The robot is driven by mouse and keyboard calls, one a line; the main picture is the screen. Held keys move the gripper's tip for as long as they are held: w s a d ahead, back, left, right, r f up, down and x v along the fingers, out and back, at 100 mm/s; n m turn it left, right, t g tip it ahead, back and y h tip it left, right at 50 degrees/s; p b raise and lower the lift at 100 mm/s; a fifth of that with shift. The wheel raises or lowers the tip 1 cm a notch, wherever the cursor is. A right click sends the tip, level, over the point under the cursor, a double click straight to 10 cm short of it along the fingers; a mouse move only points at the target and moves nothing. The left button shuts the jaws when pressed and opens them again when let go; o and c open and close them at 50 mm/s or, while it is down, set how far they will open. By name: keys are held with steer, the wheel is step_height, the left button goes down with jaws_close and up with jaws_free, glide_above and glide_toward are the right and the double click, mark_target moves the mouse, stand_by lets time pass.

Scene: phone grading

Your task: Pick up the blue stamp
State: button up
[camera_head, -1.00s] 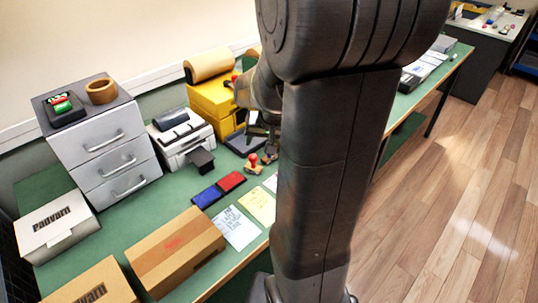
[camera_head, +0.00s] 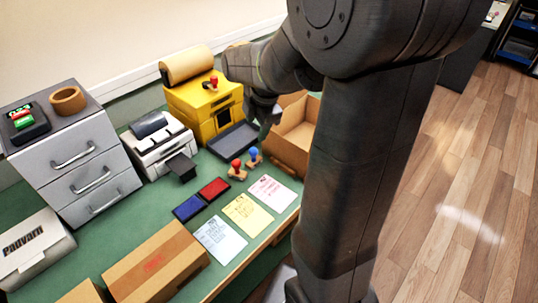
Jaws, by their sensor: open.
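The blue stamp (camera_head: 253,155) stands upright on the green table, with a round blue knob on a wooden base. It is just right of and a little behind the red stamp (camera_head: 236,167). My gripper (camera_head: 264,115) is above and behind the blue stamp, near the dark tray and the open carton, apart from the stamp. The gripper is dark and small here and partly hidden by my arm, so its fingers are hard to make out. Nothing shows held in it.
An open cardboard box (camera_head: 287,150) stands close right of the stamps. A dark tray (camera_head: 231,140) lies behind them. Red (camera_head: 213,188) and blue (camera_head: 189,208) ink pads and several paper sheets lie in front. A yellow box (camera_head: 203,108) and a printer (camera_head: 158,140) stand behind.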

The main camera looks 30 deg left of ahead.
steer(key=n, duration=0.2)
glide_above(254, 150)
steer(key=s, duration=0.1)
steer(key=f, duration=0.8)
steer(key=shift+d, duration=0.35)
steer(key=x, duration=0.1)
steer(key=p+x, duration=0.1)
steer(key=x, duration=0.2)
steer(key=shift+w+d+f, duration=0.1)
steer(key=shift+w+d, duration=0.15)
steer(key=shift+d, duration=0.05)
steer(key=shift+a+f+p, duration=0.2)
steer(key=shift+f+p, duration=0.1)
steer(key=shift+f, duration=0.25)
steer(key=c, duration=1.1)
